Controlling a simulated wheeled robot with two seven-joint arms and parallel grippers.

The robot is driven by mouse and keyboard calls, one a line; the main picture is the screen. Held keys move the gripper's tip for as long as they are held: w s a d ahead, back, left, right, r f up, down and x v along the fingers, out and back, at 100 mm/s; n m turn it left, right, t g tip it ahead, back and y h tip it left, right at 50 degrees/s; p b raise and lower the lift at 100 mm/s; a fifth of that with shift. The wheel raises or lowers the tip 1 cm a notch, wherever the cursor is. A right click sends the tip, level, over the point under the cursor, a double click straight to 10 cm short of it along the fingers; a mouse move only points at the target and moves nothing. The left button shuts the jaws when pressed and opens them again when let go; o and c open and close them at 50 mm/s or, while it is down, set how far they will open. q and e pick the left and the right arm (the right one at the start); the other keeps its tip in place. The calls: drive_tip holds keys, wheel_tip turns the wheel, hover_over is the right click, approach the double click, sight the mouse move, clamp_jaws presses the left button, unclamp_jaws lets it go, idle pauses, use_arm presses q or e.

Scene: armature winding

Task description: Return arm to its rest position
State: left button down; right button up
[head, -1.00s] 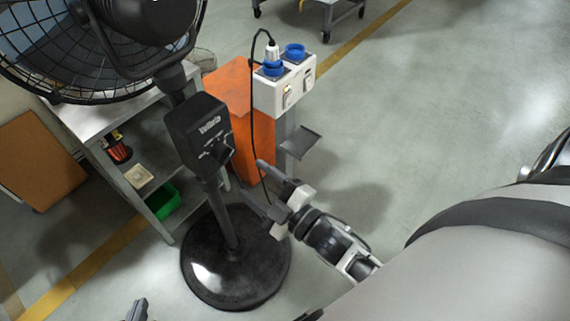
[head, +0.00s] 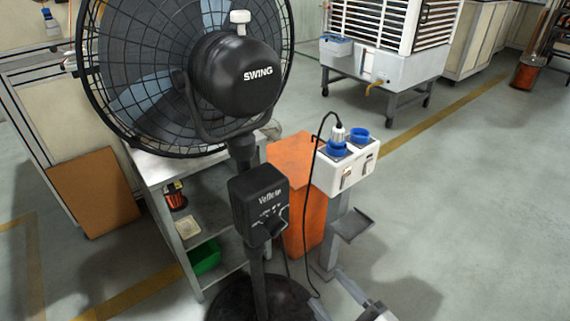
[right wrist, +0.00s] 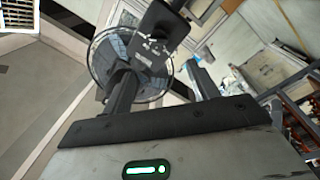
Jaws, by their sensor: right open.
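My right gripper (head: 328,287) shows at the bottom edge of the head view, partly cut off. Its two fingers are apart with nothing between them, and they point toward the fan stand and socket post. In the right wrist view the open fingers (right wrist: 163,85) also show empty. The black pedestal fan (head: 245,75) stands upright at left of centre, with its control box (head: 257,207) on the pole. The fan also shows in the right wrist view (right wrist: 155,50), beyond the fingers. My left gripper is out of view.
A white socket box (head: 345,170) on a grey post holds a plugged-in black cable. An orange cabinet (head: 293,190) stands beside it. A grey shelf (head: 190,255) holds a green bin (head: 205,258). A white wheeled cooler (head: 385,60) is behind. Floor at right is clear.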

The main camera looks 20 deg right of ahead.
drive_tip(key=s+a+f+m+g+h, duration=0.1)
drive_tip(key=a+f+m+g+h, duration=0.1)
drive_tip(key=a+f+m+g, duration=0.2)
drive_tip(key=m+g, duration=0.3)
drive_tip(key=m, duration=0.3)
drive_tip(key=shift+s+a+f+m, duration=0.2)
drive_tip(key=shift+s+f+m, duration=0.15)
drive_tip(key=shift+s+m, duration=0.05)
idle(1.9)
